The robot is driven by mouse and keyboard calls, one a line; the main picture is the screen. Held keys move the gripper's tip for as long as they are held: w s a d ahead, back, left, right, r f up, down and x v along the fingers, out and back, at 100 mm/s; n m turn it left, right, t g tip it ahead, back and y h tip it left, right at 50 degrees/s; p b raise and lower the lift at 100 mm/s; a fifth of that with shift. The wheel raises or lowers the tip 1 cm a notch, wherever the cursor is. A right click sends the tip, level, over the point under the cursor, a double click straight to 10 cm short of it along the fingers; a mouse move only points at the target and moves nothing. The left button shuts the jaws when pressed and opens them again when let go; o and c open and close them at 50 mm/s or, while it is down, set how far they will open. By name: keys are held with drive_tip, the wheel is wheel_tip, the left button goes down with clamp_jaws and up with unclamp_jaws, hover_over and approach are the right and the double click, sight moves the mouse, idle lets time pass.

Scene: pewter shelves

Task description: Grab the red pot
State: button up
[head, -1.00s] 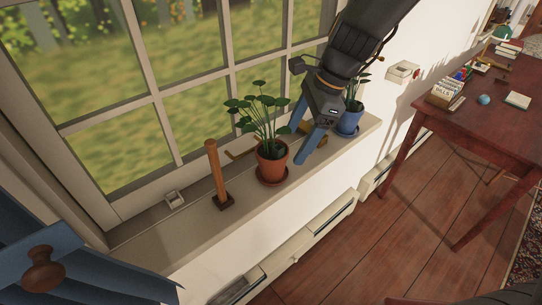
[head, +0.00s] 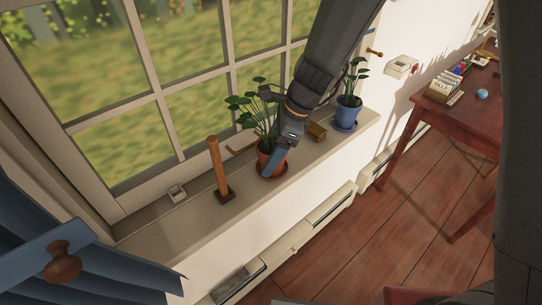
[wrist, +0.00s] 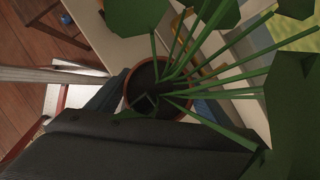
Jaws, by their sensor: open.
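The red pot (head: 262,161), a terracotta pot with a leafy green plant, stands upright on a saucer on the windowsill (head: 190,222). My gripper (head: 273,157) is open and low at the pot's right front side. One blue finger crosses in front of the pot and hides part of it; the other is hard to see. In the wrist view the pot's rim (wrist: 129,87) shows from above, with dark soil and stems. A blue-grey finger lies just beside the rim there. I cannot tell whether it touches the pot.
A wooden post on a dark base (head: 218,168) stands left of the pot. A blue pot (head: 348,115) with a plant and a small brown block (head: 317,131) are to the right. The window (head: 130,130) is close behind. A blue curtain (head: 110,260) hangs at left.

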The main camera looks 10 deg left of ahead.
drive_tip(key=shift+x, duration=1.45)
drive_tip(key=shift+c, duration=0.2)
drive_tip(key=c, duration=1.4)
drive_tip(key=shift+r, duration=0.1)
